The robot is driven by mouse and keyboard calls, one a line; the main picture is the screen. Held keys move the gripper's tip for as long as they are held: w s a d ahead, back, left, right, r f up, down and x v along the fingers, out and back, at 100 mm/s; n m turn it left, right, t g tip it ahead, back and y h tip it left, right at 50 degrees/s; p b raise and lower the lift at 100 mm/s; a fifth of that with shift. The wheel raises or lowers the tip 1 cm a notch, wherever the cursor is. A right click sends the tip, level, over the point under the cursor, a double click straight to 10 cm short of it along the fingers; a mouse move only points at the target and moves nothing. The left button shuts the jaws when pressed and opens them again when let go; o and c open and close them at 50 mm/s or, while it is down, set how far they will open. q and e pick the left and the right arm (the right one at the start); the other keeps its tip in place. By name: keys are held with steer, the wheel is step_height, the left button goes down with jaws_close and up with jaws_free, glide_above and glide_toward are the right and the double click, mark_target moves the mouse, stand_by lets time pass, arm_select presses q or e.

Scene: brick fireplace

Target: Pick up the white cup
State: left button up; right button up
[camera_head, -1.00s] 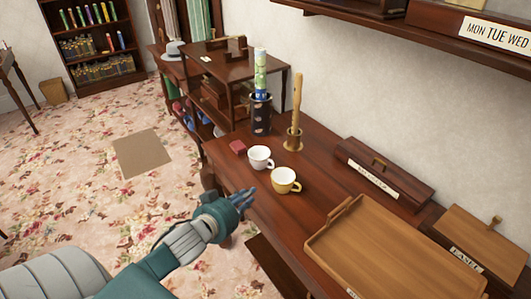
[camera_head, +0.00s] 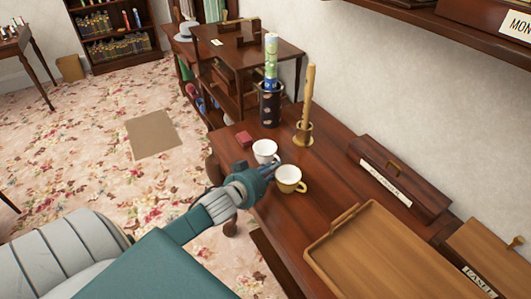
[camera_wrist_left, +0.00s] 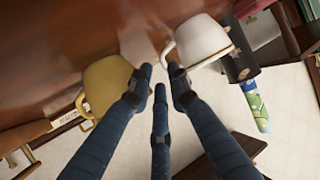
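The white cup (camera_head: 265,150) stands upright on the dark wooden table (camera_head: 330,222), just beyond my left gripper (camera_head: 266,170). In the left wrist view, the white cup (camera_wrist_left: 203,45) is at upper right, with its handle close to the tip of the right-hand finger; I cannot tell whether they touch. A yellow cup with a white inside (camera_head: 289,181) stands to the right of the gripper; it also shows in the left wrist view (camera_wrist_left: 106,82), beside the left-hand finger. The left gripper's fingers (camera_wrist_left: 160,80) are apart, with nothing between them. My right gripper is out of view.
A small red box (camera_head: 244,138) is left of the white cup. A wooden tray (camera_head: 368,250) and a long dark box (camera_head: 400,188) occupy the right side. Free floor lies at left.

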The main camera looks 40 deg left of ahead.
arm_select(q)
steer(key=x, duration=0.5)
steer(key=shift+r, duration=0.2)
jaws_close()
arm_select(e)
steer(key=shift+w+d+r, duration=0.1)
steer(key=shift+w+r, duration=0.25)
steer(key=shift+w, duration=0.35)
arm_select(q)
steer(key=shift+r, duration=0.1)
